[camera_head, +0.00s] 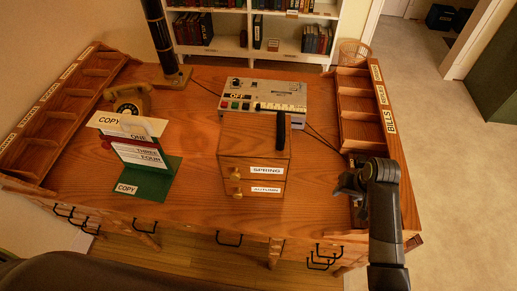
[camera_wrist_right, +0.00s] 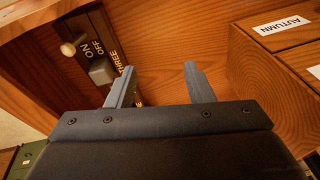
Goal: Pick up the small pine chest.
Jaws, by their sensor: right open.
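My left gripper is not in view.
A grey control box (camera_head: 262,108) sits behind the chest. A green COPY stand (camera_head: 150,178) and a telephone (camera_head: 128,100) are left. Pigeonhole racks (camera_head: 52,125) line both sides. A switch panel (camera_wrist_right: 97,50) shows in the wrist view. Desk surface between stand and chest is clear.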

